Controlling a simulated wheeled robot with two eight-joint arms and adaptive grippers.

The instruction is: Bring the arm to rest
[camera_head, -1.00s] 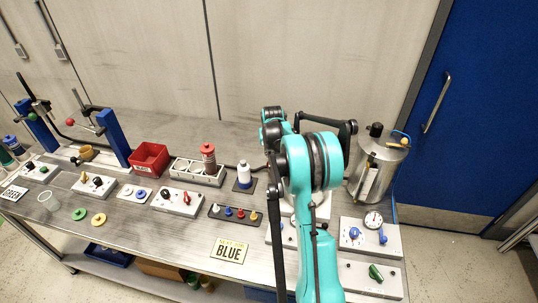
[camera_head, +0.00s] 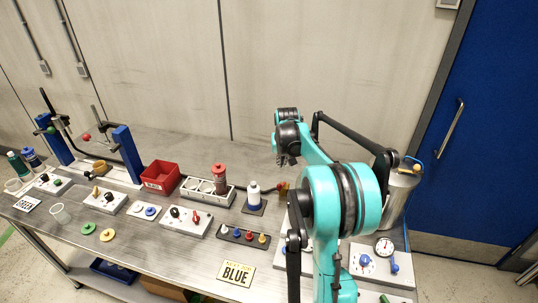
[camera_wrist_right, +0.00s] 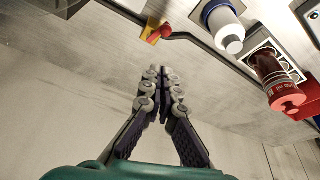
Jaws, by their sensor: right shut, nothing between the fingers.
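My right arm (camera_head: 340,200) rises teal and black over the right part of the bench, its elbow bent. My right gripper (camera_head: 287,160) hangs in the air above the back of the bench, left of the elbow. In the right wrist view my right gripper (camera_wrist_right: 162,78) has its fingers drawn together at the tips, with nothing between them. It touches nothing that I can see. My left gripper is not in view.
A metal drum (camera_head: 397,200) stands right of my arm, partly hidden by it. A white bottle (camera_head: 254,196), a red-capped bottle (camera_head: 220,178) and a red bin (camera_head: 160,177) stand left of my gripper. A gauge panel (camera_head: 370,265) lies front right. The back of the bench is largely clear.

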